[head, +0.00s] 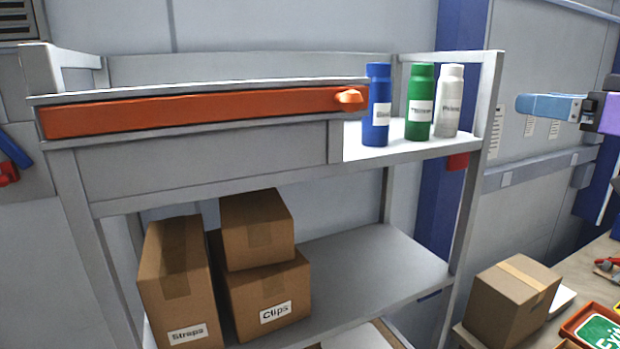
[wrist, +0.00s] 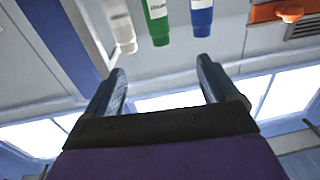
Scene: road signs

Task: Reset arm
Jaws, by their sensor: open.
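My gripper (head: 548,107) shows at the right edge of the head view, in front of the wall and to the right of the shelf unit. In the wrist view its two fingers (wrist: 162,88) stand apart with nothing between them. A blue bottle (head: 377,105), a green bottle (head: 420,102) and a white bottle (head: 449,100) stand upright on the top shelf. In the wrist view the white bottle (wrist: 120,25), green bottle (wrist: 156,22) and blue bottle (wrist: 202,17) appear upside down beyond the fingers, apart from them.
The grey shelf unit (head: 210,160) has an orange drawer front (head: 200,113) with a knob. Another box (head: 510,300) and a green sign (head: 600,332) are at lower right.

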